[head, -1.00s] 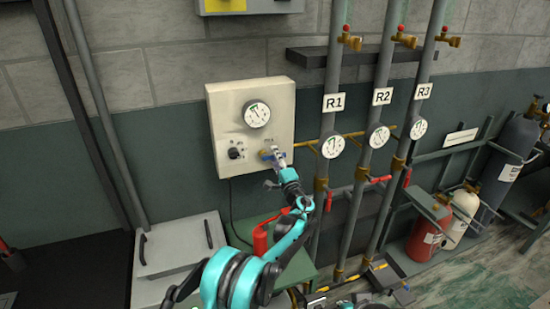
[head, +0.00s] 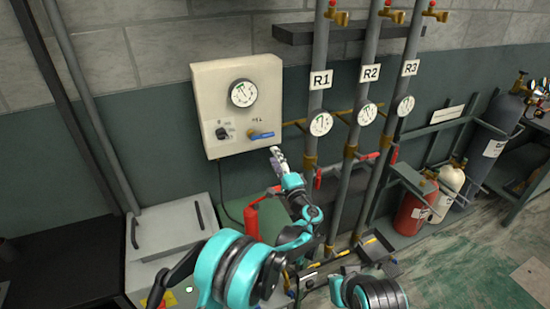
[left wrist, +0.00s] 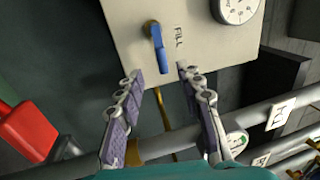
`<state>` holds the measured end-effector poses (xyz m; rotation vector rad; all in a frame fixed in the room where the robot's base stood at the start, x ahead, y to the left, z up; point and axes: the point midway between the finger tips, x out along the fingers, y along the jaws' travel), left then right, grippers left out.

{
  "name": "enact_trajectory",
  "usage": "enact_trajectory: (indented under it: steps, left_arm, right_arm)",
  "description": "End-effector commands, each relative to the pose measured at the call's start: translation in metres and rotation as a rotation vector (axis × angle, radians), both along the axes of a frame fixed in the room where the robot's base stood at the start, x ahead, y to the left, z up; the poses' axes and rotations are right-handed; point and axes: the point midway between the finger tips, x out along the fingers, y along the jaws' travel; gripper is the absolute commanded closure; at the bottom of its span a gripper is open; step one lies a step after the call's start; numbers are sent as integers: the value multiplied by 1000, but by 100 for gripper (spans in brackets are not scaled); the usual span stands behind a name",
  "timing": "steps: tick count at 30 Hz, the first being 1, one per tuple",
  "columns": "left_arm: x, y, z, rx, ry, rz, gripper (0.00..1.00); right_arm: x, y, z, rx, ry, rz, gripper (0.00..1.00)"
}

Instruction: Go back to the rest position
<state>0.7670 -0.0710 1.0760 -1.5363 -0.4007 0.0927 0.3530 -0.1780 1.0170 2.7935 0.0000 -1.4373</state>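The cream control box (head: 205,85) hangs on the wall with a dial, a black knob (head: 222,133) and a blue-handled valve (head: 262,136). The blue handle lies roughly level in the head view. My left gripper (head: 275,152) is just below and right of the valve, apart from it. In the left wrist view its two fingers (left wrist: 160,72) are spread with nothing between them. The blue handle (left wrist: 161,52) shows beyond the fingertips, beside the word FILL. A teal link of my right arm shows at the bottom of the head view; its gripper is not seen.
Pipes marked R1 (head: 321,79), R2 (head: 370,73) and R3 (head: 410,67), with gauges and red handles, stand right of the box. A red cylinder (head: 408,212) and other cylinders stand further right. A light-grey lidded box (head: 170,240) is at lower left.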

Motion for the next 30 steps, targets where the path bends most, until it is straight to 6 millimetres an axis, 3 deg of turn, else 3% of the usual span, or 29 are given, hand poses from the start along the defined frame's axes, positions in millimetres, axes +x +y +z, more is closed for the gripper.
enact_trajectory:
  steps: [5, 8, 10, 14, 18, 21, 25, 30]
  left_arm:
    - [-1, 17, 7, -31, 23, 17, 63]
    - [-6, 53, 19, -109, 77, 55, 63]
    - [-16, 87, 28, -189, 130, 91, 63]
    - [-51, 153, 38, -368, 236, 162, 63]
    - [-104, 210, 38, -566, 339, 230, 63]
    - [-150, 240, 32, -714, 405, 274, 63]
    - [-215, 266, 18, -912, 480, 320, 63]
    - [-301, 278, -9, -1178, 558, 360, 63]
  right_arm:
    - [0, 0, 0, 0, 0, 0, 100]
    - [0, 0, 0, 0, 0, 0, 100]
    - [0, 0, 0, 0, 0, 0, 100]
    - [0, 0, 0, 0, 0, 0, 100]
    - [0, 0, 0, 0, 0, 0, 100]
    - [0, 0, 0, 0, 0, 0, 100]
    - [0, 0, 0, 0, 0, 0, 100]
    - [0, 0, 0, 0, 0, 0, 100]
